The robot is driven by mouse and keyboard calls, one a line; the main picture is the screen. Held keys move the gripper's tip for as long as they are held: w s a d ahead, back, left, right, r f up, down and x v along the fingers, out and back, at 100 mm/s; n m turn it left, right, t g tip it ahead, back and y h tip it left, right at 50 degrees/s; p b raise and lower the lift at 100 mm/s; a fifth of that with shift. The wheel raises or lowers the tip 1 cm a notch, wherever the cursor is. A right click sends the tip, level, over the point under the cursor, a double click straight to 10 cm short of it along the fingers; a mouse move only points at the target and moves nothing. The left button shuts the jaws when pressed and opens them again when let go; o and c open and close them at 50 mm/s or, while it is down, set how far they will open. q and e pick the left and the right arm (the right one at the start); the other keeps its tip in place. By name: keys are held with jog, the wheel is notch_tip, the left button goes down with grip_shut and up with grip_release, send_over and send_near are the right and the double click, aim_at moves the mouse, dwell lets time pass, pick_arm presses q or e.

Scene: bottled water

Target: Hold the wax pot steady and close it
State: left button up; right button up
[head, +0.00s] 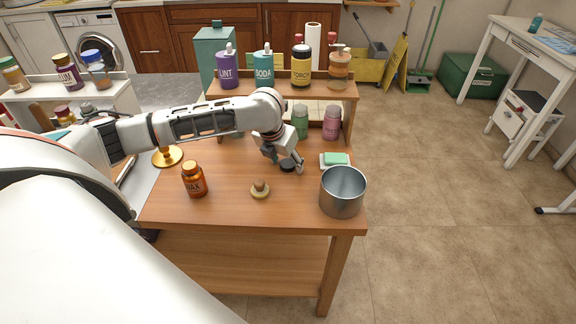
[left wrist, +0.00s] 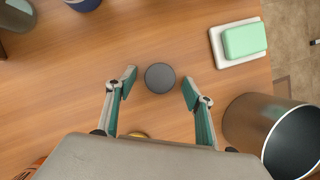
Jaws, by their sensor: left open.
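The wax pot (head: 194,180) is an orange-brown jar labelled WAX, upright at the front left of the wooden table. A sliver of orange at the lower left corner of the left wrist view is probably the pot. A round dark lid (left wrist: 160,77) lies flat on the table, also seen in the head view (head: 288,167). My left gripper (head: 283,161) is open above the lid, with its fingertips on either side of it in the left wrist view (left wrist: 159,83). My right gripper is not in view.
A metal bucket (head: 343,192) stands at the front right edge. Green soap (head: 336,159) lies on a white dish behind it. A small wooden-knobbed item (head: 260,188) sits between pot and bucket. A shelf (head: 330,88) with several bottles stands at the back.

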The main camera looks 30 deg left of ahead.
aim_at(286, 165)
pick_arm(q)
jog(key=shift+r, duration=0.1)
jog(key=c, duration=0.8)
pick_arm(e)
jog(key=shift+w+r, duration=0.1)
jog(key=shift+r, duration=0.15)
pick_arm(q)
notch_tip(286, 165, up, 20)
jog(key=p, duration=0.4)
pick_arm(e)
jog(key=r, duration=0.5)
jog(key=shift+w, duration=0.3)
